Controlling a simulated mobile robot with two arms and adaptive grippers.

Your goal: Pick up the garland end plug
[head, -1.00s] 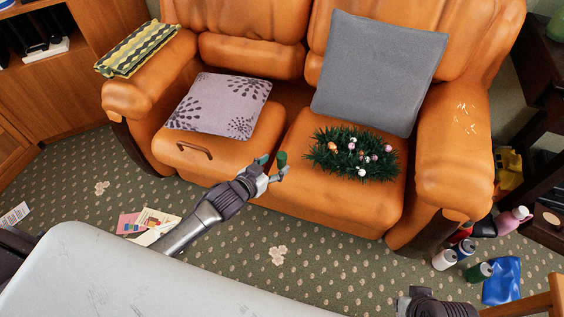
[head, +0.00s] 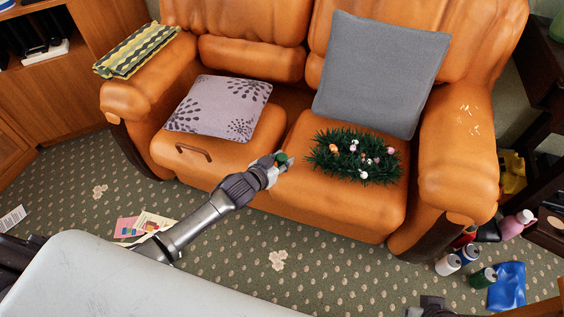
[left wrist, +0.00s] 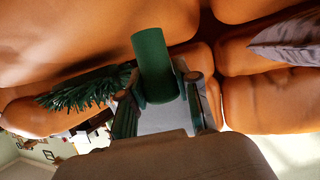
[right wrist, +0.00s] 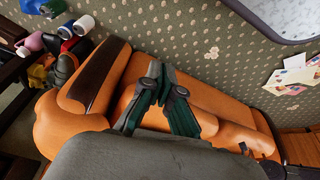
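The garland end plug (head: 281,158) is a small dark green cylinder. In the left wrist view the plug (left wrist: 153,55) stands out between the fingers of my left gripper (left wrist: 160,92). In the head view my left gripper (head: 283,163) is shut on it, over the gap between the two sofa seats. The green garland (head: 340,170), with small white and reddish pieces, lies on the right seat just right of the gripper. My right gripper (right wrist: 163,76) has its fingertips together and holds nothing visible.
The orange sofa (head: 340,215) carries a grey cushion (head: 380,75) and a patterned cushion (head: 220,105). Papers (head: 150,222) lie at left. A pale tabletop (head: 120,280) fills the front.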

